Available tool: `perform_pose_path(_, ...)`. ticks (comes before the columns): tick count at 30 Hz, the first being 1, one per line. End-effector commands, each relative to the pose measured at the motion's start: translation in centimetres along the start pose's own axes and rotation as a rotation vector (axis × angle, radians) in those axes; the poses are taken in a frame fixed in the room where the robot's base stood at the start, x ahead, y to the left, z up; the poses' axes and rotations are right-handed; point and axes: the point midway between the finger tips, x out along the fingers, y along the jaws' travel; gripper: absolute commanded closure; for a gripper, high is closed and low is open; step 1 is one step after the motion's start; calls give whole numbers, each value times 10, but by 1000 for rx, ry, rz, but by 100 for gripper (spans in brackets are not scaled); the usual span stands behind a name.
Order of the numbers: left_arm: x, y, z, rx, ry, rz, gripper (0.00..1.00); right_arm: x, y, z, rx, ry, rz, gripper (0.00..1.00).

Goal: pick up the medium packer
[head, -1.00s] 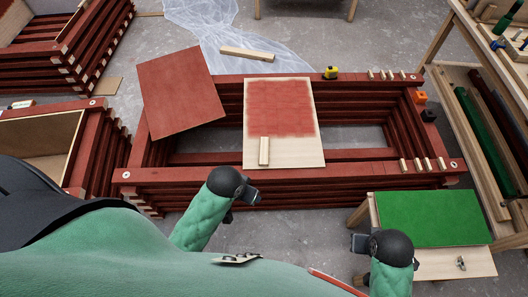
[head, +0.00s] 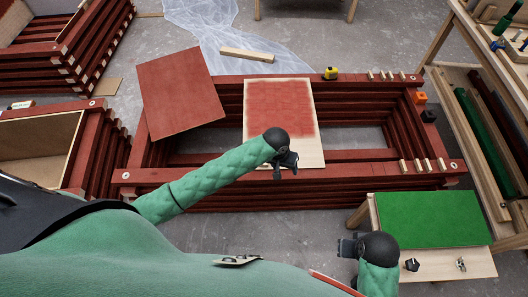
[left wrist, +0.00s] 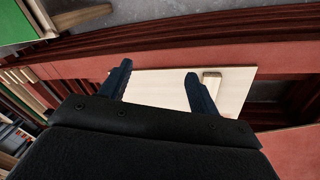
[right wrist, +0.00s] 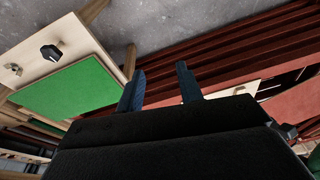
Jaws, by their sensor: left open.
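A short pale wooden block, likely the medium packer, lies on the bare end of a part-painted board (head: 312,155). In the head view my left gripper and arm hide the block. In the left wrist view the block (left wrist: 212,84) shows just beside the right-hand finger, not between the fingers. My left gripper (head: 288,162) is open and empty over the board's near end; its fingers (left wrist: 158,69) stand apart over bare wood. My right gripper (head: 347,247) is open and empty beside the green-topped stand, as the right wrist view (right wrist: 158,70) shows.
The board spans a stack of dark red battens (head: 220,195). A red panel (head: 180,92) lies across its left end. Small pale pieces (head: 416,165) and a yellow tape measure (head: 331,73) sit on its rails. A green-topped stand (head: 430,218) is at the right.

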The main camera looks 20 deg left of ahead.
Motion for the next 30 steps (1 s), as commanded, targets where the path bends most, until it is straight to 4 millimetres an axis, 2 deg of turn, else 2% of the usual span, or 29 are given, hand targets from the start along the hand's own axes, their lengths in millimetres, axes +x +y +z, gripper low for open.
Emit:
perform_pose_path(1,4,-10,-15,-20,-9,-21,38,2,-2,1,0,-6,-4,64)
perform_pose_path(9,21,-72,-74,-183,-63,-123,38,14,-14,8,0,-36,-24,64)
perform_pose_path(15,21,-113,-104,-287,-74,-180,38,20,-19,11,1,-49,-34,64)
perform_pose_path(21,23,-129,-114,-329,-78,-201,38,23,-21,12,1,-55,-37,64)
perform_pose_path(30,46,-133,-111,-329,-78,-200,38,40,-20,12,0,-58,-35,64)
